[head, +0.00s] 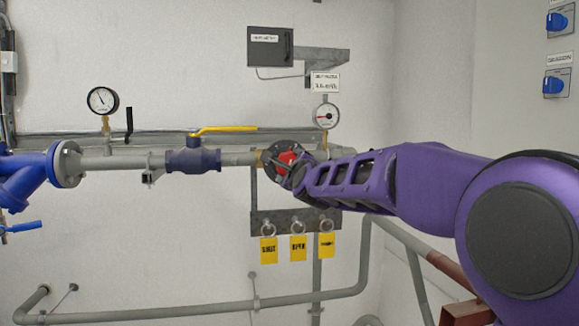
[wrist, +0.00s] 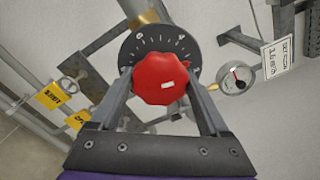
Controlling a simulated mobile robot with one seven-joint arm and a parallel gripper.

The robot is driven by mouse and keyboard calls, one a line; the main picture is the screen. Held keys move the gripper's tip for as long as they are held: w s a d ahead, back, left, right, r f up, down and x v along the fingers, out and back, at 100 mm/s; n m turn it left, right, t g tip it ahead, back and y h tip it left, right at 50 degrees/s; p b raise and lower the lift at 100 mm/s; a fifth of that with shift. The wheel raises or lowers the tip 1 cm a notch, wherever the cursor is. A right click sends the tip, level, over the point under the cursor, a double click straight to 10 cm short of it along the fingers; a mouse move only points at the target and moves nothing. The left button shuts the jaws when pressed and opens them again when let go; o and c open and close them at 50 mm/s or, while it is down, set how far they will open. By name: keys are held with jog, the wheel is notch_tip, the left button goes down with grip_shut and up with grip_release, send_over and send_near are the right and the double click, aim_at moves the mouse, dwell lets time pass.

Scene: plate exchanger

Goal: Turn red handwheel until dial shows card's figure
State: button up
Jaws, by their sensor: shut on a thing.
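The red handwheel (wrist: 160,80) sits in front of a dark round scale plate (wrist: 182,44) with light marks, and a small white mark shows on its face. My gripper (wrist: 160,90) is shut on the handwheel, one finger on each side. In the head view the handwheel (head: 287,158) is partly hidden by my gripper (head: 293,172). The small round dial (head: 326,116) hangs right of and above the handwheel; it also shows in the wrist view (wrist: 237,78). The white card (head: 325,82) is above the dial. In the wrist view the card (wrist: 277,57) appears to read "SET FLOW 1.6 m³/h"; the dial's figures are too small to read.
A yellow-handled valve (head: 193,160) is on the pipe left of the handwheel. Another gauge (head: 102,100) stands farther left. Yellow tags (head: 298,248) hang from a dark bracket below. A dark box (head: 270,47) is on the wall above. Blue switches (head: 556,84) are at right.

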jog(key=c, duration=0.3)
jog(key=n+b, duration=0.1)
jog(key=n, duration=0.3)
jog(key=shift+n+b, duration=0.3)
jog(key=n, duration=0.5)
jog(key=shift+n+b, duration=0.3)
jog(key=n, duration=1.1)
jog(key=shift+n, duration=0.3)
